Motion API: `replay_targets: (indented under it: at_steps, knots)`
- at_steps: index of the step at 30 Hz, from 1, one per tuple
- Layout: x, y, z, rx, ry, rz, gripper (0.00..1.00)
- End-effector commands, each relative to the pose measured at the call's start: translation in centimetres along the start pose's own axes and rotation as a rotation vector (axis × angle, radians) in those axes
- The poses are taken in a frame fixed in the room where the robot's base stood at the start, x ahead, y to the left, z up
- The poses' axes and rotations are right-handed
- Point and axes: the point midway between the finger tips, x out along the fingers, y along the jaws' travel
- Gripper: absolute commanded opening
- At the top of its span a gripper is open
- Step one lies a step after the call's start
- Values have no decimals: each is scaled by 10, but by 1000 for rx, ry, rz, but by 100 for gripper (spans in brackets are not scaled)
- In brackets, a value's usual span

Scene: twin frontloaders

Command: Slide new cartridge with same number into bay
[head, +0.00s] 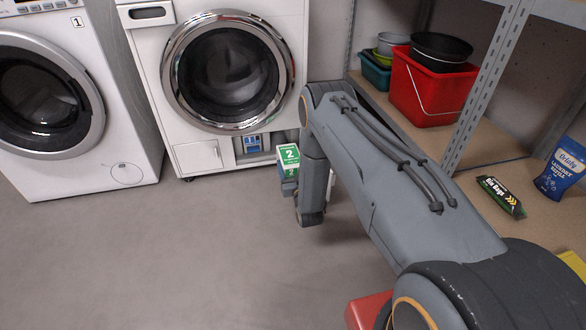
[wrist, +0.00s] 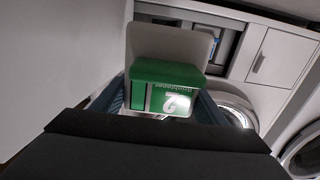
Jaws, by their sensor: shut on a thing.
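A green and white cartridge (head: 290,158) marked 2 is held by my gripper (head: 290,186), just in front and to the right of the right machine's low bay. In the wrist view the cartridge (wrist: 168,88) sits between the two blue-grey fingers of my gripper (wrist: 165,104), which is shut on it. The open bay (head: 240,149) is at the bottom of the right washing machine (head: 200,150). A blue thing (head: 253,144) shows inside it. The cartridge is outside the bay. In the wrist view the bay (wrist: 230,50) is partly hidden behind the cartridge.
A left washing machine (head: 130,140) carries the number 1. A closed flap (head: 197,157) is left of the bay. At right, a shelf (head: 500,155) holds a red bucket (head: 425,95), a black packet (head: 500,196) and a blue pouch (head: 562,172).

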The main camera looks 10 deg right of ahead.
Motion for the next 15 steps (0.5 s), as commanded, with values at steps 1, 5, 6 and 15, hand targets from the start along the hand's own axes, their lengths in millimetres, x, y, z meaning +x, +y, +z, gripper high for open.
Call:
replay_targets:
  at_steps: [1, 5, 6, 15]
  knots:
    - [5, 1, 0, 0, 5, 1, 38]
    - [13, 1, 2, 0, 5, 2, 38]
    - [16, 1, 2, 0, 6, 2, 38]
    - [35, 1, 5, 0, 6, 1, 38]
